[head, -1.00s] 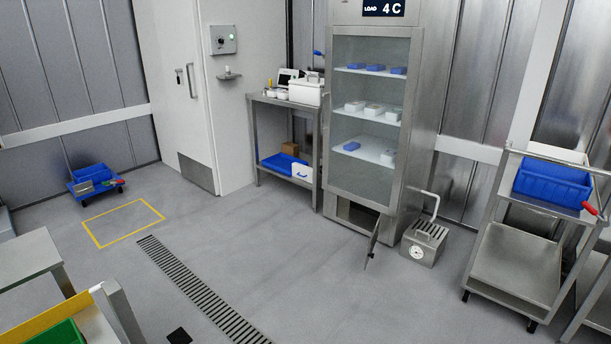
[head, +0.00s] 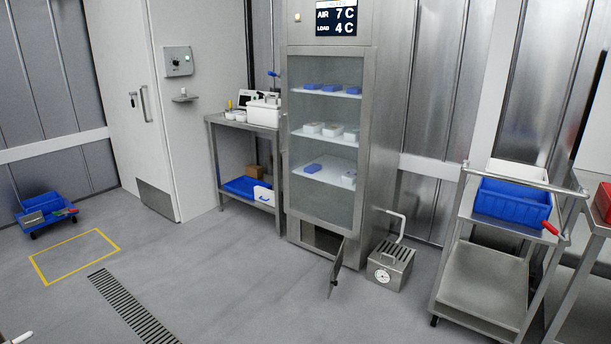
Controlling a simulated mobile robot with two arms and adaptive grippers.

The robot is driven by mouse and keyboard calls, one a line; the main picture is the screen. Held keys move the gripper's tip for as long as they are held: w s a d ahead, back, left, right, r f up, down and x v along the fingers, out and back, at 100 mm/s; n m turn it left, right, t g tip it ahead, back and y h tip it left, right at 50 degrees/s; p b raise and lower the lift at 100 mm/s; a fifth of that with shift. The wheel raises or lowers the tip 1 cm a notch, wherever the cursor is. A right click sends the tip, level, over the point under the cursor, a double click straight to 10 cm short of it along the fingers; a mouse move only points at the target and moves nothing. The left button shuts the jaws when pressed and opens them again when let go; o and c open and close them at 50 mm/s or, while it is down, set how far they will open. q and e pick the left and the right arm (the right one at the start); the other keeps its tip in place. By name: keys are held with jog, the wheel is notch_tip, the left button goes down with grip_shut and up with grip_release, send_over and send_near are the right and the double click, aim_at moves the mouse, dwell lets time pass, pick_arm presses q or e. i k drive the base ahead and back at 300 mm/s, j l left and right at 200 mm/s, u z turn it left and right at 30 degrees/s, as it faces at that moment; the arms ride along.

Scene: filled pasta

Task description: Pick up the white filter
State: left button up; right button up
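I cannot pick out the white filter for sure. A small white upright piece with a dark mark (head: 263,194) stands at the front of the side table's lower shelf, beside a blue tray (head: 240,187). It is too small to tell whether it is the filter. The tall glass-fronted cabinet (head: 325,215) has a low compartment whose small door (head: 337,268) stands ajar; its inside is dark. Neither of my grippers is in view.
A steel box with a dial (head: 390,268) stands on the floor right of the cabinet. A steel cart (head: 485,275) with a blue bin (head: 512,202) is at the right. A blue dolly (head: 46,212) is at the left. The middle floor is clear.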

aim_at(263, 195)
jog(key=i+l+u, duration=0.2)
jog(key=i+l, duration=0.3)
jog(key=i, duration=0.3)
jog(key=i+l+u, duration=0.25)
jog(key=i+l, duration=0.35)
jog(key=i, duration=0.2)
jog(key=i+j+u, duration=0.2)
jog(key=i+u, duration=0.15)
jog(key=i, duration=0.55)
jog(key=i+u, duration=0.35)
jog(key=i, duration=0.6)
